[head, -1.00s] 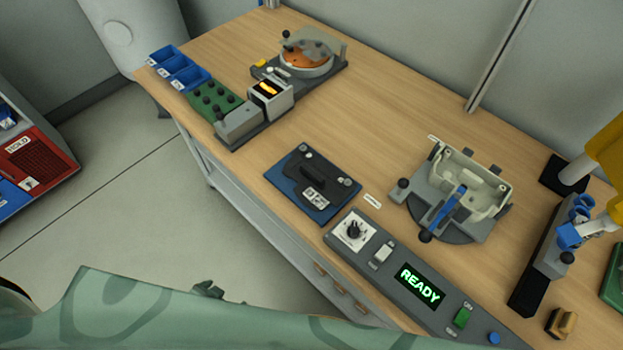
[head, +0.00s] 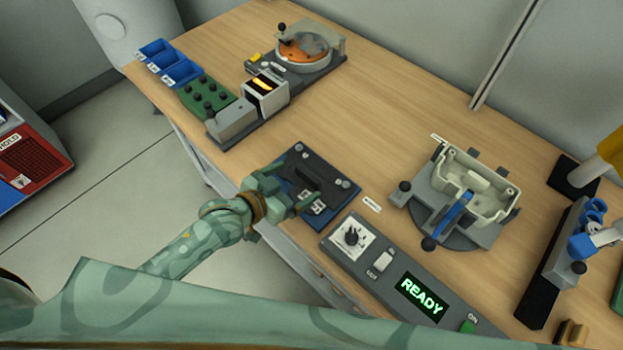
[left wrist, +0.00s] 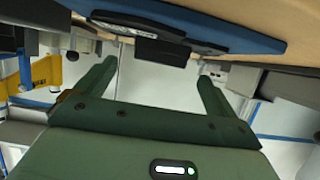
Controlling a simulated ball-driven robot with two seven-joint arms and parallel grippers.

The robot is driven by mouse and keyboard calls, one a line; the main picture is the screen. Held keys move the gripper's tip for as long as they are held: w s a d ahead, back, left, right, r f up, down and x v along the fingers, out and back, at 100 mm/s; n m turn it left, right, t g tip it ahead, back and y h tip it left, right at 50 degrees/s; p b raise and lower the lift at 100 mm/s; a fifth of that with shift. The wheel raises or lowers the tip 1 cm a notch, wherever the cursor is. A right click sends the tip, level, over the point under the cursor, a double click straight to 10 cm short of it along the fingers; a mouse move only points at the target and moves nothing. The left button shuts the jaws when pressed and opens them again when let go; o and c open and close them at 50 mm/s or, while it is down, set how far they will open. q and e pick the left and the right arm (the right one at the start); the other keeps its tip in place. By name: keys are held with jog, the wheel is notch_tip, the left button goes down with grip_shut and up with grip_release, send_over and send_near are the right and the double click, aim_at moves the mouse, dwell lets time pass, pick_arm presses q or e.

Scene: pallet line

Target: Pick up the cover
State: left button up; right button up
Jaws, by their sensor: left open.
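The dark cover (head: 335,178), a flat plate with a raised black handle and pale round spots at its corners, lies on a blue mat (head: 291,158) near the bench's front edge. My left gripper (head: 295,196) is at the mat's front-left side, close to the handle, and hides part of the cover. In the left wrist view the fingers (left wrist: 155,78) are spread apart with nothing between them. The black handle (left wrist: 161,52) shows just beyond the fingertips, and the blue mat (left wrist: 252,42) lies behind it. My right gripper is not in view.
A control panel with a READY display (head: 419,297) lies in front. A fixture with a cream housing (head: 485,180) and blue lever stands to the right. Blue bins (head: 180,72) and a turntable device (head: 305,50) stand at the back left. Bare wood lies behind the mat.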

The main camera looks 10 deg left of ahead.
aim_at(307, 175)
pick_arm(q)
jog(key=b+x, duration=0.1)
jog(key=x, duration=0.5)
jog(key=shift+r, duration=0.15)
jog(key=c, duration=1)
